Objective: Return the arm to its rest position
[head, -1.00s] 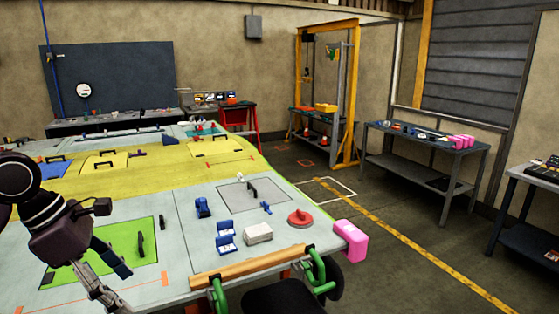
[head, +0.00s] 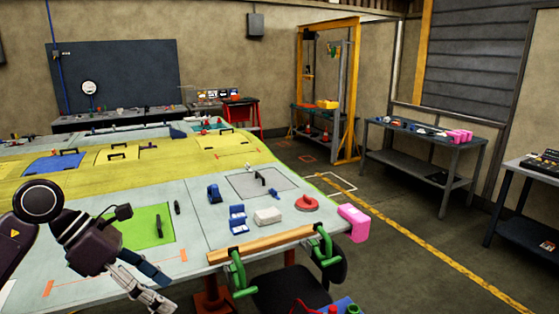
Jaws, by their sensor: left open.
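My left arm comes in at the lower left. Its gripper (head: 166,288) is open, with a dark finger and a metallic finger apart and nothing seen between them. It hangs by the near edge of the grey wing table (head: 90,272), below the green panel (head: 142,229). The panel has dark handles on or beside it and is partly hidden by my arm. My right gripper is not in view.
On the table's right end are blue blocks (head: 238,218), a white block (head: 268,216), a red disc (head: 307,203) and a pink corner pad (head: 353,222). A wooden bar (head: 262,244) with green clamps lines the near edge. A dark chair (head: 285,290) stands below.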

